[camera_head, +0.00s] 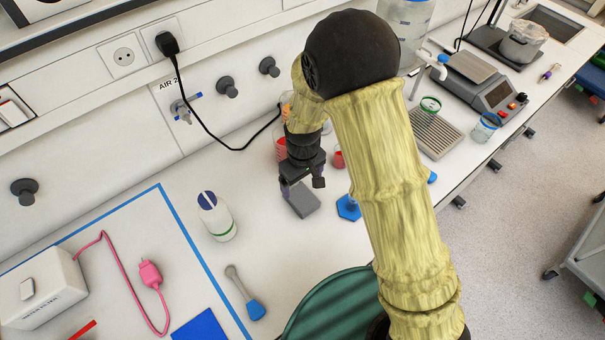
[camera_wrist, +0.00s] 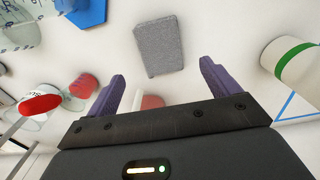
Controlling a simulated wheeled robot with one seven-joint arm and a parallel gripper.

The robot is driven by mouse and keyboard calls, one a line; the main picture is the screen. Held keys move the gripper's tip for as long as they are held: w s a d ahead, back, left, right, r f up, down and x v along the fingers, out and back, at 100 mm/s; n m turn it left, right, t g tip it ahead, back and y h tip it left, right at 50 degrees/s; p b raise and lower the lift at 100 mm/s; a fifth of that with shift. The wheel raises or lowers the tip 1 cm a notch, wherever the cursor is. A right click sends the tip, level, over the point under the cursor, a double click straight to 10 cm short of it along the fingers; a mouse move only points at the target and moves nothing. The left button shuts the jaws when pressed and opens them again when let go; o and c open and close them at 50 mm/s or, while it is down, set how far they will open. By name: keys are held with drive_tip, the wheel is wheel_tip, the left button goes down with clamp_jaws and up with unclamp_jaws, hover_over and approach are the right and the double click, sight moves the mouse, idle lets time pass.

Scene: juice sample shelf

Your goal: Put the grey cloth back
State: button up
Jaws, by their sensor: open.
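The grey cloth (camera_head: 304,201) is a small flat rectangle lying on the white bench, just below my gripper (camera_head: 301,181) in the head view. In the wrist view the cloth (camera_wrist: 160,46) lies flat ahead of the fingertips, roughly centred between them and apart from them. My gripper (camera_wrist: 163,80) is open, with its two purple fingers spread and nothing between them. My arm hides part of the bench behind and to the right of the gripper in the head view.
A white bottle with a green band (camera_head: 217,216) stands left of the cloth. A blue hexagonal base (camera_head: 349,208) is close on its right. Red-filled vessels (camera_head: 281,147) stand behind. A blue-ended scoop (camera_head: 254,308) and green round bin (camera_head: 322,312) are in front.

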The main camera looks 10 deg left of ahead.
drive_tip(key=shift+r+b, duration=0.3)
drive_tip(key=shift+r, duration=1.6)
